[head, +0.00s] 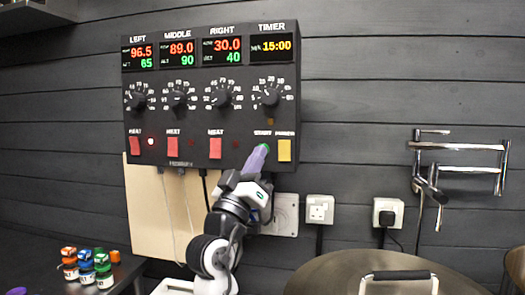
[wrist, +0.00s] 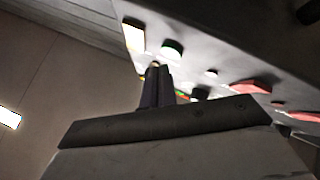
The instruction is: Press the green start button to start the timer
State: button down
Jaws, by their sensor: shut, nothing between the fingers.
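The green start button (head: 264,147) is on the lower right of the black control panel (head: 180,120), under the word START, partly hidden by my gripper in the head view. In the wrist view the green button (wrist: 172,48) shows just beyond the fingertips. My gripper (head: 257,156) is shut and empty, its purple fingers pointing up at the button. In the wrist view my gripper (wrist: 155,68) has its tips slightly below and left of the button; I cannot tell whether they touch. The timer display (head: 271,45) reads 15:00.
A yellow button (head: 284,150) sits right of the green one. Red switches (head: 215,148) are to its left, and dials (head: 270,96) above. A steel lid with a handle (head: 398,275), a folding tap (head: 440,170) and wall sockets (head: 320,209) lie to the right. Small bottles (head: 103,270) stand at lower left.

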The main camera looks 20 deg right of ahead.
jog(key=shift+w, duration=0.15)
jog(key=shift+w+d, duration=0.2)
jog(key=shift+w, duration=0.05)
jog(key=shift+w+d+b, duration=0.25)
jog(key=shift+w+b, duration=0.05)
dwell(0.8)
jog(key=shift+s, duration=0.1)
jog(key=shift+s+a, duration=0.45)
jog(key=shift+s, duration=0.1)
jog(key=s+a, duration=0.1)
jog(key=s, duration=0.1)
jog(key=s+a, duration=0.2)
jog(key=shift+s, duration=0.1)
dwell(0.5)
jog(key=shift+d, duration=0.1)
dwell(0.7)
